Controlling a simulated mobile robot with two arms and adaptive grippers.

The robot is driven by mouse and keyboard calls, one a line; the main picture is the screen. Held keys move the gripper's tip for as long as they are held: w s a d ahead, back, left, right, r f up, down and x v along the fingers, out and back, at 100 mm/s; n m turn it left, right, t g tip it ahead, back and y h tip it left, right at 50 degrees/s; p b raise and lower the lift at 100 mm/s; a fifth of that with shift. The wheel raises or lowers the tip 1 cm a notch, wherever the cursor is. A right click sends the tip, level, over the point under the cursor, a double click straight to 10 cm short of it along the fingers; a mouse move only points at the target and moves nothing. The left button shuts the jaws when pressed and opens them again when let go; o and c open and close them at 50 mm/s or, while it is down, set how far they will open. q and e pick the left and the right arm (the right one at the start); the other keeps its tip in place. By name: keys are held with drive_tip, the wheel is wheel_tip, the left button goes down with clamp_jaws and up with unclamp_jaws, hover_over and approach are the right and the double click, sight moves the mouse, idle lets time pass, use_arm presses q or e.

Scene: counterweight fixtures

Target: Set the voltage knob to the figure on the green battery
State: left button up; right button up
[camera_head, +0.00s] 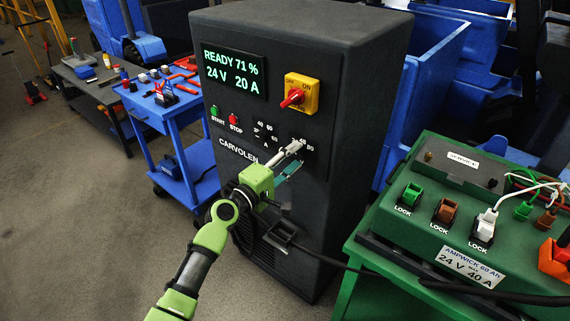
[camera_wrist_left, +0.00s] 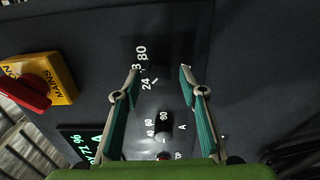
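The green battery (camera_head: 405,222) stands at the right of the head view; its label (camera_head: 469,267) reads 24 V and 40 A. The charger (camera_head: 325,80) is a dark cabinet whose display (camera_head: 233,72) reads READY 71 %, 24 V, 20 A. The voltage scale, with 24 and 80 legible, shows in the left wrist view; its dark knob (camera_wrist_left: 151,76) is hard to make out against the panel and lies between my fingertips. My left gripper (camera_head: 290,157) is at the panel, fingers apart in the left wrist view (camera_wrist_left: 160,70). It hides the knob in the head view. My right gripper is out of view.
The current knob (camera_wrist_left: 163,126) lies between the finger bases in the wrist view. A red-yellow mains switch (camera_head: 299,94) and green and red buttons (camera_head: 233,120) are on the panel. A blue cart (camera_head: 175,112) stands left; a black cable runs from the charger past the battery.

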use_arm(q)
drive_tip(key=v, duration=1.2)
drive_tip(key=shift+w+f, duration=0.1)
drive_tip(key=shift+f, duration=0.05)
